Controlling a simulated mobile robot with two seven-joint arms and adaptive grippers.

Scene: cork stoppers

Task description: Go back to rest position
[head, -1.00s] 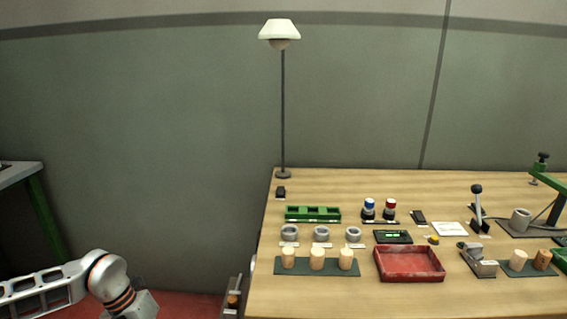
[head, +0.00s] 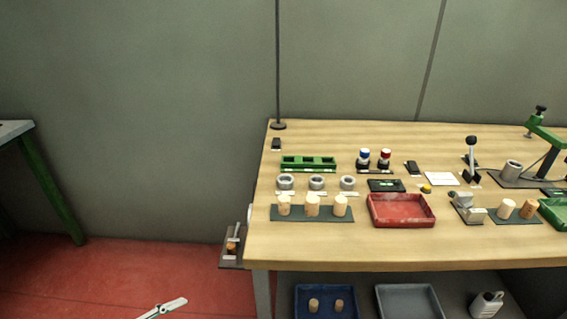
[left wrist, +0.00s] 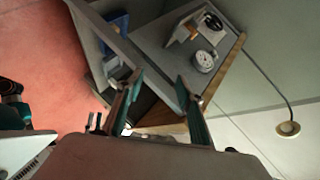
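My left gripper (left wrist: 162,100) shows in the left wrist view with its two green fingers apart and nothing between them. Beyond the fingers are a tilted view of grey surfaces and a wooden edge. My right gripper is in neither view. Three cork stoppers (head: 312,206) stand upright on a dark mat at the bench's front left.
The bench carries a red tray (head: 402,211), grey rings (head: 316,183), a green rack (head: 308,163) and a lever (head: 471,158). Below are a blue bin (head: 326,302) and a grey bin (head: 409,302). A green-legged table (head: 45,190) stands at left; red floor between is open.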

